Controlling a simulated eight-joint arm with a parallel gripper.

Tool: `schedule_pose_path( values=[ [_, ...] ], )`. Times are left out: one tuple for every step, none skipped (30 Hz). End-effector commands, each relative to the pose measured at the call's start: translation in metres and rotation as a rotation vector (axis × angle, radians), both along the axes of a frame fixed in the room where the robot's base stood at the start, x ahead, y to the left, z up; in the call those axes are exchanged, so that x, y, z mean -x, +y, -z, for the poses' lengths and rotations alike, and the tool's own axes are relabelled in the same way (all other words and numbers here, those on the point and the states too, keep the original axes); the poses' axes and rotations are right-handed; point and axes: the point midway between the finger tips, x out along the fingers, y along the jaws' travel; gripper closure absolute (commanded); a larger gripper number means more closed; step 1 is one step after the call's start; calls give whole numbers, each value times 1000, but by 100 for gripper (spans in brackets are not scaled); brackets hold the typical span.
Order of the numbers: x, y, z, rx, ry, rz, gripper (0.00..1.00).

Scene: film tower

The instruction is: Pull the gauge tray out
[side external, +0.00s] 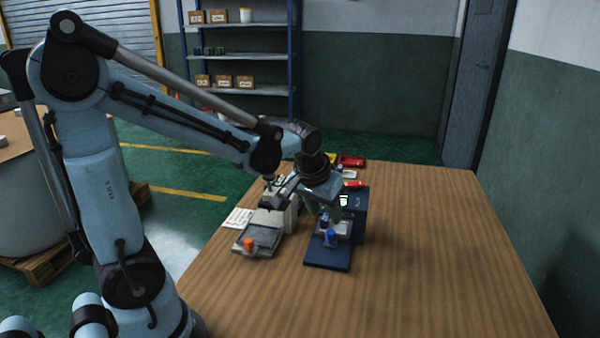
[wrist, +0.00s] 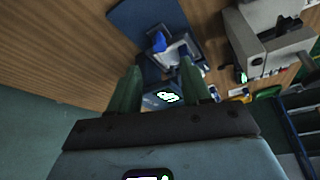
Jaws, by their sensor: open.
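A dark blue gauge unit (side external: 357,207) with a lit green display stands on the table. A small grey tray (side external: 343,229) with a blue knob (side external: 330,238) sits at its front, over a flat navy base plate (side external: 326,258). In the wrist view the blue knob (wrist: 159,41) and the grey tray (wrist: 175,53) lie beyond my fingertips. My gripper (side external: 324,212) is open and close above the unit, partly hiding the tray. In the wrist view my gripper (wrist: 158,75) has its two green fingers spread, with nothing seen held. Whether a finger touches the unit cannot be told.
A grey-white machine (side external: 272,219) with an orange knob (side external: 248,244) stands just left of the gauge unit. A paper sheet (side external: 238,218) lies beside it. Red items (side external: 352,161) lie behind. The table (side external: 430,260) is clear in front and to the right.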

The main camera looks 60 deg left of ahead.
Motion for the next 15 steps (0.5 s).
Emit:
schedule_pose_path(
  values=[
    [-3,1,7,0,0,-1,52],
    [-4,2,11,0,0,-1,52],
    [-6,3,15,0,0,0,52],
    [-8,3,19,0,0,0,52],
    [-9,4,22,0,0,-1,52],
    [-11,4,27,0,0,0,52],
    [-12,5,31,0,0,0,52],
    [-13,5,34,0,0,0,52],
    [-15,6,38,0,0,0,52],
    [-16,7,42,0,0,0,52],
    [-17,7,45,0,0,0,52],
    [-19,8,49,0,0,0,52],
    [-20,8,52,0,0,0,52],
    [-21,9,54,0,-1,0,52],
    [-22,9,58,0,-1,0,52]
  ],
)
